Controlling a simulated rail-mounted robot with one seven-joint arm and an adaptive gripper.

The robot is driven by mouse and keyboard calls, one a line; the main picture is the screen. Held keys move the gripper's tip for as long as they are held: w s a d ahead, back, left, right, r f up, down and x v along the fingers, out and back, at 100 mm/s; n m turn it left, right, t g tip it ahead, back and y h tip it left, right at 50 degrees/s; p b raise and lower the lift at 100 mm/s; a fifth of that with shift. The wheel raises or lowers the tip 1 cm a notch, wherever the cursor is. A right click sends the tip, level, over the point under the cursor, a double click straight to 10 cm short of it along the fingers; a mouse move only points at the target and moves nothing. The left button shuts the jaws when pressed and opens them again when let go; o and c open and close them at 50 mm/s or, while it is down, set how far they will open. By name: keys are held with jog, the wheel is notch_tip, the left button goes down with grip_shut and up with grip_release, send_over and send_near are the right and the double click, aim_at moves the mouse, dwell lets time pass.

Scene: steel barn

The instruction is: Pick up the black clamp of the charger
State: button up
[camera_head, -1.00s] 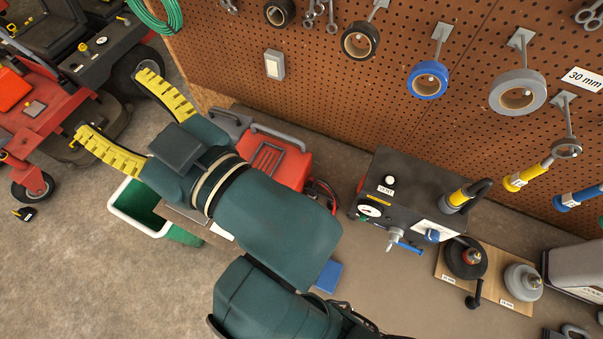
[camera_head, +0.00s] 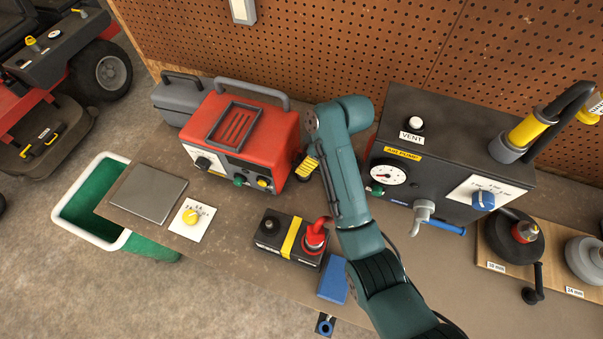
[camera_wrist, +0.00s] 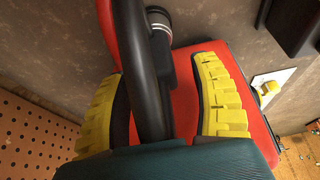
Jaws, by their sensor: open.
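The charger's red side (camera_wrist: 240,90) lies behind the right finger.
A battery (camera_head: 277,243) with a yellow band and a red clamp (camera_head: 317,236) on one terminal sits in front. A black pump unit (camera_head: 420,150) stands close on the right. A blue block (camera_head: 333,278) and a metal plate (camera_head: 148,194) lie nearby. A green bin (camera_head: 92,190) is left.

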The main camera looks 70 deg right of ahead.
jog(key=x, duration=0.4)
jog(key=shift+w+f+b, duration=0.2)
jog(key=shift+w+b, duration=0.05)
jog(key=shift+b, duration=0.15)
grip_shut()
